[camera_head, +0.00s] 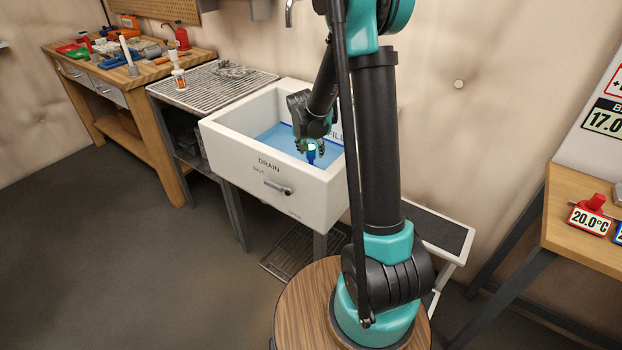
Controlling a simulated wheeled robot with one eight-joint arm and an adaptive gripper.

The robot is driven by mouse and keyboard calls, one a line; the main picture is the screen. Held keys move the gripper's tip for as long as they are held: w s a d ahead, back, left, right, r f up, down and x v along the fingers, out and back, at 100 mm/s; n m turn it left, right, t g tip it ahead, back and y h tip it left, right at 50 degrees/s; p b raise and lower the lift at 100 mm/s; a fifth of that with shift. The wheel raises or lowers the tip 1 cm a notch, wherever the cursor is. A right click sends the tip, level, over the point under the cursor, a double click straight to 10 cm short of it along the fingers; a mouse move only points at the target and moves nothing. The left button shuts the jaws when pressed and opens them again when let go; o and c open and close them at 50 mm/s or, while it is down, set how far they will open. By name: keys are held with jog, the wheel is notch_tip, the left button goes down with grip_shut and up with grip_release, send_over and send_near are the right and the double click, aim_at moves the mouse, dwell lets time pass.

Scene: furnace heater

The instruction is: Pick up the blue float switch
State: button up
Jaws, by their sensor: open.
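A small blue object (311,154), likely the blue float switch, shows at the tips of my gripper inside the white sink. My gripper (312,147) points down into the sink (255,165), low over the blue water (274,135). Its fingers are apart around or just above the blue object. At this size I cannot tell whether they touch it. My arm hides the right part of the sink.
A metal drainboard (205,88) adjoins the sink on the left, with a small bottle on it. A wooden workbench (90,55) with tools stands beyond. A drain handle (278,188) juts from the sink's front. Another wooden table (575,235) stands at right.

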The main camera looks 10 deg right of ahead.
jog(key=shift+c, duration=0.3)
grip_shut()
dwell(0.3)
